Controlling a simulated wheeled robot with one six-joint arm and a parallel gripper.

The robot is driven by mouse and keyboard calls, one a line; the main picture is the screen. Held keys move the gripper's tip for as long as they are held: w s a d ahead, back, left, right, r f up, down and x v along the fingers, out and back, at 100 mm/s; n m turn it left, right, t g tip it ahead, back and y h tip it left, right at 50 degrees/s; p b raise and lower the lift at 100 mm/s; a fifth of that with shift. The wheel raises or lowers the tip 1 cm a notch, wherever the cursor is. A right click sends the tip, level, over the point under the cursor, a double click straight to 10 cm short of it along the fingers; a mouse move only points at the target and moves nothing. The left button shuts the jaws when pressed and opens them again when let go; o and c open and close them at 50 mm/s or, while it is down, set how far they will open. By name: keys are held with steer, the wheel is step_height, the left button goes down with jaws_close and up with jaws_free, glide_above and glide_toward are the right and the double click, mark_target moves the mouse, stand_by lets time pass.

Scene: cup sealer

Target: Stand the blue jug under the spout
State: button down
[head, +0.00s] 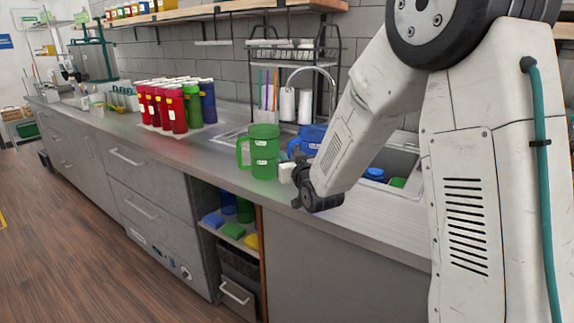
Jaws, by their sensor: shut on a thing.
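The green jug (264,152) is upright at the counter's front part, its handle to the left. My gripper (288,172) is at the lower right side of the green jug and appears shut on it; the fingertips are small and partly hidden. The blue jug (312,135) is behind my gripper and forearm, to the right of the green jug, with its handle to the left; its right and lower parts are hidden. The curved spout (312,68) arches at the back, above and behind the jugs. I cannot tell whether the blue jug is directly under it.
Several red, green and blue cups (180,105) stand on the counter to the left. A sink (404,155) holding blue and green items lies right of my forearm. A black rack (296,62) stands behind. The counter (195,150) between cups and green jug is clear.

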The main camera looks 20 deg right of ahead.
steer(key=shift+s+a+f, duration=0.1)
steer(key=shift+s+f, duration=0.05)
steer(key=shift+f, duration=0.45)
steer(key=shift+s+a+f, duration=0.1)
steer(key=shift+f, duration=0.7)
steer(key=c, duration=1.4)
jaws_free()
steer(key=shift+c, duration=0.2)
steer(key=shift+r, duration=0.1)
